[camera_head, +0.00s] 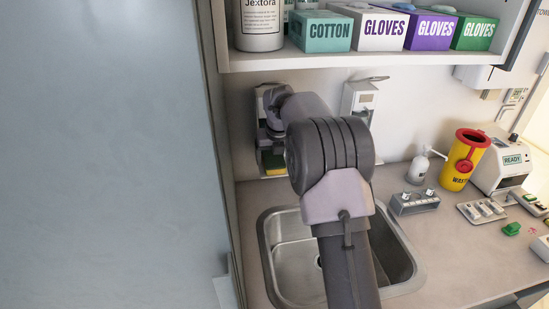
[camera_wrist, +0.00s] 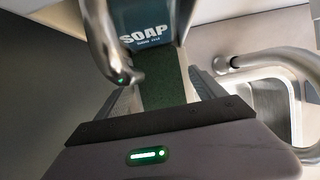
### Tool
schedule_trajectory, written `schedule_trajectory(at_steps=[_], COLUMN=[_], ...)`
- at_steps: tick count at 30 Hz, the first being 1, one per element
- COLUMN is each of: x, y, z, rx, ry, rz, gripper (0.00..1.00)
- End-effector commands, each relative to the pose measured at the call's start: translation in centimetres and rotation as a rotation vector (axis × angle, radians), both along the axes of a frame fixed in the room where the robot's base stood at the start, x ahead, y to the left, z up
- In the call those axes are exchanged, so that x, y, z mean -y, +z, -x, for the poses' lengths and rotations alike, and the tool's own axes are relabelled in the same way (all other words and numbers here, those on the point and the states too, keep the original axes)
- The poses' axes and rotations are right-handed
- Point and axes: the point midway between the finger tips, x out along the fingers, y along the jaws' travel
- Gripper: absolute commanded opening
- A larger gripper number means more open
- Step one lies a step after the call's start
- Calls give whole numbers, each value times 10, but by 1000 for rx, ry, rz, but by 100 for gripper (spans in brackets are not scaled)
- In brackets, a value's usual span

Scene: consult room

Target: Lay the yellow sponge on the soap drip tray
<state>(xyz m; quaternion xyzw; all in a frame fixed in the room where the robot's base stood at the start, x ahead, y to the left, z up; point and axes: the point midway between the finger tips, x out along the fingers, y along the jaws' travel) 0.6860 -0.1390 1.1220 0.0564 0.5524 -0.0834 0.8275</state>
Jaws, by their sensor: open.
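The yellow sponge (camera_head: 273,164) shows low against the wall below my gripper, with a dark green top face. In the wrist view, the sponge's green face (camera_wrist: 172,82) shows between the two spread fingers of my gripper (camera_wrist: 165,95), under the dispenser (camera_wrist: 155,40) marked SOAP. My gripper (camera_head: 270,132) is open, above the sponge, and partly hidden by my arm in the head view. The soap drip tray is mostly hidden; the sponge appears to lie in its place below the dispenser, but I cannot tell contact exactly.
A curved metal lever (camera_wrist: 105,40) hangs close in front of the dispenser. A steel sink (camera_head: 290,262) lies below my arm, with a metal tap (camera_wrist: 270,62) to the right. A white dispenser (camera_head: 358,100) hangs on the wall. A shelf (camera_head: 370,55) with glove boxes is overhead.

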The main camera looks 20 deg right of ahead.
Motion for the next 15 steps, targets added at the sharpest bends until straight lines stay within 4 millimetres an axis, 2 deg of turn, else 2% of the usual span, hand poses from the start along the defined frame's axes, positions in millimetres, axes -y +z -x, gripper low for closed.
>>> schedule_trajectory(at_steps=[4, 8, 15], x=[0, -2, -15], y=[18, 44, 39], z=[0, 12, 76], rx=[0, 3, 0], ry=[0, 0, 0], rz=[0, 1, 0], gripper=[79, 79, 79])
